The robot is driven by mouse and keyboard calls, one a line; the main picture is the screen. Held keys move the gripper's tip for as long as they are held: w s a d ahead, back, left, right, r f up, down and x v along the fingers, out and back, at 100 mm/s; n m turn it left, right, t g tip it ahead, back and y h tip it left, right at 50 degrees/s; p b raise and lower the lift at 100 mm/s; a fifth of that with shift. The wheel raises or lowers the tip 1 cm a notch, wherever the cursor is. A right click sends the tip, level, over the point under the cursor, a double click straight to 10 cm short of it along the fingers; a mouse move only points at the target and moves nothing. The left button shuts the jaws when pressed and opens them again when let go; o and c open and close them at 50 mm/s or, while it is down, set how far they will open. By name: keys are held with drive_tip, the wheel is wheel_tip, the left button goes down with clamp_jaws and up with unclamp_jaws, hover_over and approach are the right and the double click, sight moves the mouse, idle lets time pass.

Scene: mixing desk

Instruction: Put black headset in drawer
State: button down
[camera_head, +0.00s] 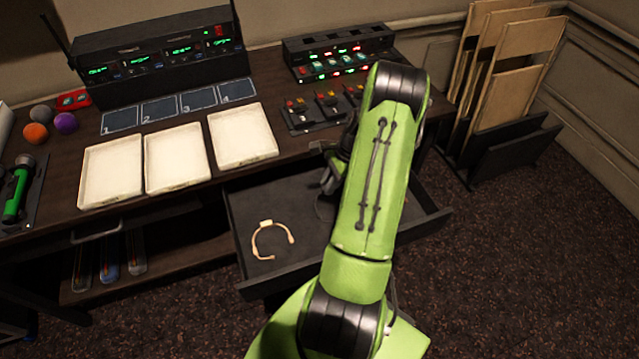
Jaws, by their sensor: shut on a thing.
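The open drawer (262,286) extends from the desk, with a dark, mostly bare floor. A cream headset (270,241) lies in its left part. My gripper (328,178) is over the drawer's back middle, partly hidden behind my green arm. It is shut on a dark thing that looks like the black headset (319,208); only a thin dark curve of it shows below the fingers. Whether it touches the drawer floor cannot be told.
Three white trays (110,200) stand along the desk's front edge, left of the drawer. Black consoles (160,62) and small switch boxes (300,115) are behind. A rack of boards (505,150) stands right. My arm hides the drawer's right part.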

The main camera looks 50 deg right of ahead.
drive_tip(key=b, duration=0.5)
hover_over(324, 208)
drive_tip(key=d, duration=0.1)
drive_tip(key=f, duration=0.5)
drive_tip(key=shift+s+d+f, duration=0.15)
drive_tip(key=shift+s+f, duration=0.25)
drive_tip(key=shift+f, duration=0.65)
drive_tip(key=shift+f, duration=0.65)
idle(0.5)
drive_tip(key=c, duration=0.6)
unclamp_jaws()
drive_tip(key=shift+r+p, duration=2.85)
drive_tip(key=shift+r, duration=0.75)
drive_tip(key=shift+f, duration=0.1)
